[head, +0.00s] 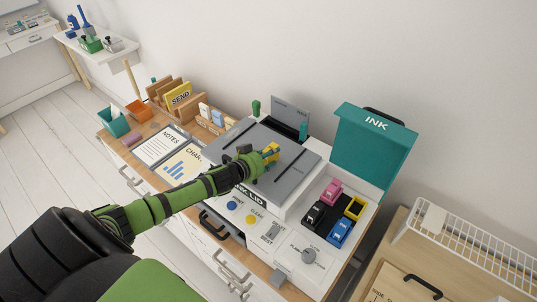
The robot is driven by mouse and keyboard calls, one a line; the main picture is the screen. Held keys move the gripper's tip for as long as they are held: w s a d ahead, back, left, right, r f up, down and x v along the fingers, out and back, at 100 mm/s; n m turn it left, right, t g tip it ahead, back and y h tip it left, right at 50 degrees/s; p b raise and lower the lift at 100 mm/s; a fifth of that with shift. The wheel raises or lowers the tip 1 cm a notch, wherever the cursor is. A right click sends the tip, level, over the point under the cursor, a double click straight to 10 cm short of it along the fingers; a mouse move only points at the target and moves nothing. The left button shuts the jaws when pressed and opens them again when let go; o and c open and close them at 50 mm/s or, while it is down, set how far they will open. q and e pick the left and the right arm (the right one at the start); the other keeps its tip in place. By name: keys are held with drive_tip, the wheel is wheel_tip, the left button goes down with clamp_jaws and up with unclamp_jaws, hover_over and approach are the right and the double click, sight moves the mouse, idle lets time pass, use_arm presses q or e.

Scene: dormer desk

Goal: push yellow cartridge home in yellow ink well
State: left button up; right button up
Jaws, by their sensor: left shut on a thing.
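The yellow cartridge (271,150) is in the jaws of my left gripper (265,157), over the grey top of the printer. The gripper is shut on it, and its fingers hide part of the cartridge. The yellow ink well (355,208) is a yellow-rimmed opening with a dark inside, in the open ink bay to the right of the gripper. The cartridge is apart from the well. My right gripper is not in view.
Pink (331,192), black (315,214) and blue (340,233) cartridges sit in the ink bay beside the yellow well. The teal INK lid (372,150) stands open behind it. A grey panel (291,113) stands upright behind the printer. A wire rack (470,245) is at right.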

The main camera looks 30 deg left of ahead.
use_arm(q)
drive_tip(key=shift+f, duration=0.15)
drive_tip(key=o, duration=1.1)
